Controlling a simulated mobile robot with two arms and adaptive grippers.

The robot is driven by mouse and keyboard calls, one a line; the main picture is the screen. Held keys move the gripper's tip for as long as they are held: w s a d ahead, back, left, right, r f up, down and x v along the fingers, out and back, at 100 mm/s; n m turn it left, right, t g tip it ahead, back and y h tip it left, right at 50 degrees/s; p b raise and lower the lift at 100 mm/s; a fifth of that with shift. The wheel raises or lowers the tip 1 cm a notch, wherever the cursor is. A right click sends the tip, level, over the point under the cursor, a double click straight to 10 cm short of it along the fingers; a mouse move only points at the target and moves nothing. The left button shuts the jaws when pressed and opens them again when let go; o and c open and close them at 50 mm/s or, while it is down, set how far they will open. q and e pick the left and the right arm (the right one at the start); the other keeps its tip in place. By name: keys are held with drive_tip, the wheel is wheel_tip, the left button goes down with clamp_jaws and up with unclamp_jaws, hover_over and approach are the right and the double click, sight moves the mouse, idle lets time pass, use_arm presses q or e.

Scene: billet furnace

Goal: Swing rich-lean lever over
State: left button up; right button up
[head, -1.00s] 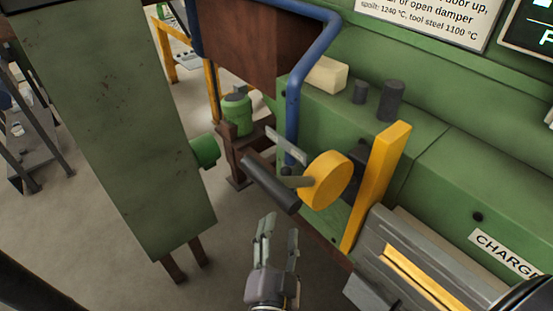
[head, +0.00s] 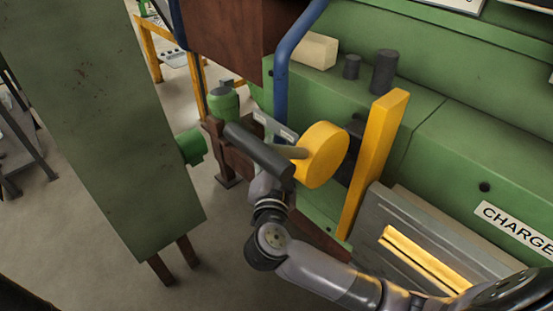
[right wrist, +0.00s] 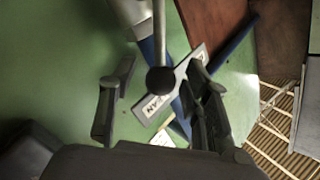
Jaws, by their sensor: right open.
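The rich-lean lever is a grey rod (head: 294,152) with a thick dark cylindrical handle (head: 258,151), beside a yellow disc (head: 325,150) in the head view. In the right wrist view the handle's round dark end (right wrist: 160,80) shows on the rod (right wrist: 159,32). A pale label plate (right wrist: 168,92) behind it reads partly "LEAN". My right gripper (right wrist: 160,88) is open, its fingers on either side of the handle's end, with visible gaps. In the head view its fingers are hidden behind the handle; only the wrist (head: 268,195) shows. My left gripper is out of view.
A blue pipe (head: 283,85) rises behind the handle. A yellow upright bar (head: 375,160) stands right of the disc. A green box on legs (head: 105,120) stands left, with open floor between. A charge opening (head: 425,255) glows at lower right.

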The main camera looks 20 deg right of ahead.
drive_tip(key=shift+w+d, duration=0.1)
drive_tip(key=shift+w, duration=0.1)
drive_tip(key=shift+c, duration=0.6)
clamp_jaws()
